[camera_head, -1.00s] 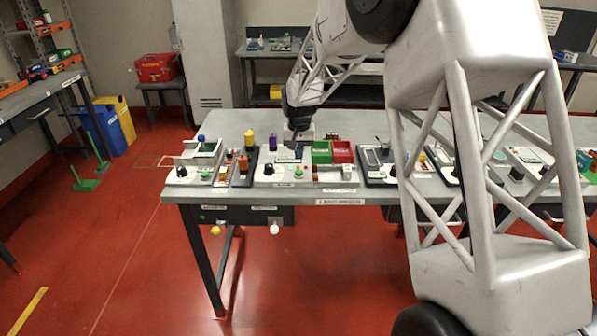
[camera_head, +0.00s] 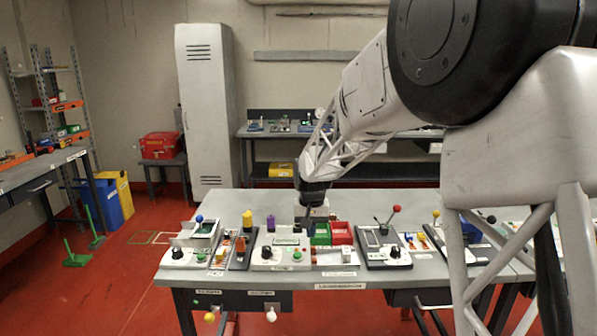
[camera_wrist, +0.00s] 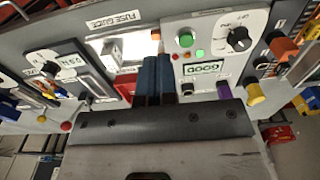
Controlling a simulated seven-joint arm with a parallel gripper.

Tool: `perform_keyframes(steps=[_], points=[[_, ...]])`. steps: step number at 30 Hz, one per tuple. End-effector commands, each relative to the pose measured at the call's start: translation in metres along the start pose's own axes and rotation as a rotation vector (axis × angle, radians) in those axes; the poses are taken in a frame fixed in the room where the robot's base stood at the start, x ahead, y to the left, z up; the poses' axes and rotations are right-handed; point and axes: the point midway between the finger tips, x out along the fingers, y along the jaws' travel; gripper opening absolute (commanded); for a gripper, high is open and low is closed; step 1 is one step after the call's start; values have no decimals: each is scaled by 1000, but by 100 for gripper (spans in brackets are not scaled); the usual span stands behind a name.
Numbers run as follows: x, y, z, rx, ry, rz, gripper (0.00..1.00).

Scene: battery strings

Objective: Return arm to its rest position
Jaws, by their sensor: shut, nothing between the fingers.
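My gripper (camera_head: 307,222) hangs low over the back of the middle panel on the workbench (camera_head: 340,279), close to the green bin (camera_head: 320,234). In the wrist view its two dark blue fingers (camera_wrist: 153,68) are together with nothing between them. They point at the area between the fuse guide panel (camera_wrist: 90,30) and the white control panel (camera_wrist: 205,50) with the display and the lit green indicator. Whether the fingertips touch anything cannot be told. My arm reaches in from the right and covers part of the bench's right side.
A red bin (camera_head: 341,234) stands beside the green one. A locker (camera_head: 207,105) and another bench stand behind. The floor at left is mostly open.

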Motion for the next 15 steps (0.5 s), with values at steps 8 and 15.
perform_keyframes(steps=[8, 15], points=[[-44, 33, 59, 3, 31, -3, 0], [-73, 58, 113, 5, 56, -4, 0]])
